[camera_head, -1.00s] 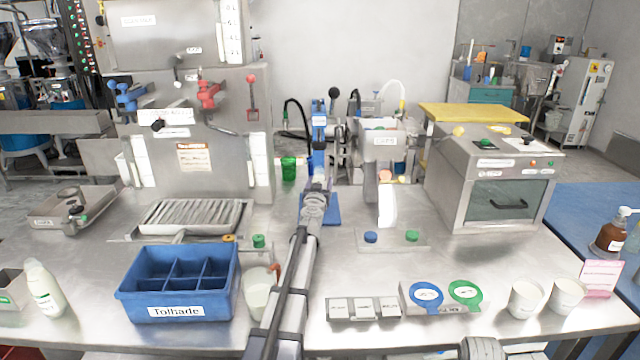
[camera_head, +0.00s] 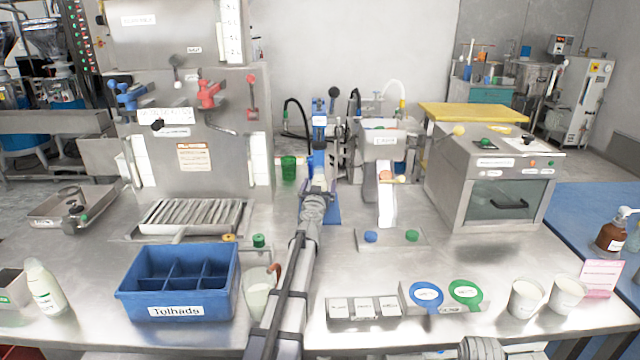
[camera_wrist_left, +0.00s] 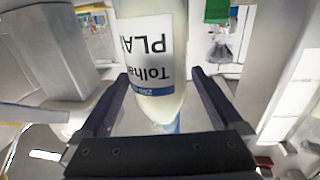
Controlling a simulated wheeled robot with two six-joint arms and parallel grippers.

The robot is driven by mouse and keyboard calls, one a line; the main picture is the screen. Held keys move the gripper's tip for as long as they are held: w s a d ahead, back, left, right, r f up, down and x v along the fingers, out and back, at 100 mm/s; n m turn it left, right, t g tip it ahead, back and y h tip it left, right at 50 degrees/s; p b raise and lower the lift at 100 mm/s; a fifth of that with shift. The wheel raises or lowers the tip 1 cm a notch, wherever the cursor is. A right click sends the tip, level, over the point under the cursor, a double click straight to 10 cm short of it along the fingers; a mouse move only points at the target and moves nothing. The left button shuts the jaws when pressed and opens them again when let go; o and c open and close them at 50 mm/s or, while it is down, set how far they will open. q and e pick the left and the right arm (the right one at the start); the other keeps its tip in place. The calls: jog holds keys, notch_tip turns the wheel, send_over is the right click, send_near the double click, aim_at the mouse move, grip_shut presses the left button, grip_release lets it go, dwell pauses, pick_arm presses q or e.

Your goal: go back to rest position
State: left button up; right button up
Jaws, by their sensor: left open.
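My left arm reaches from the bottom centre of the head view across the steel table. Its left gripper (camera_head: 317,188) is at the far end, in front of a blue upright device (camera_head: 319,135), and looks small there. In the left wrist view the left gripper (camera_wrist_left: 158,95) is open, with its two dark fingers apart. A pale bottle (camera_wrist_left: 152,50) with a white and blue label shows between and beyond the fingers; I cannot tell whether they touch it. I cannot make out this bottle in the head view.
A blue divided bin (camera_head: 180,312) and a clear jug (camera_head: 259,292) stand left of my arm. The table between the tray and the dispenser base (camera_head: 392,239) is clear.

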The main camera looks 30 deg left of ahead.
pick_arm(q)
jog(key=v, duration=0.6)
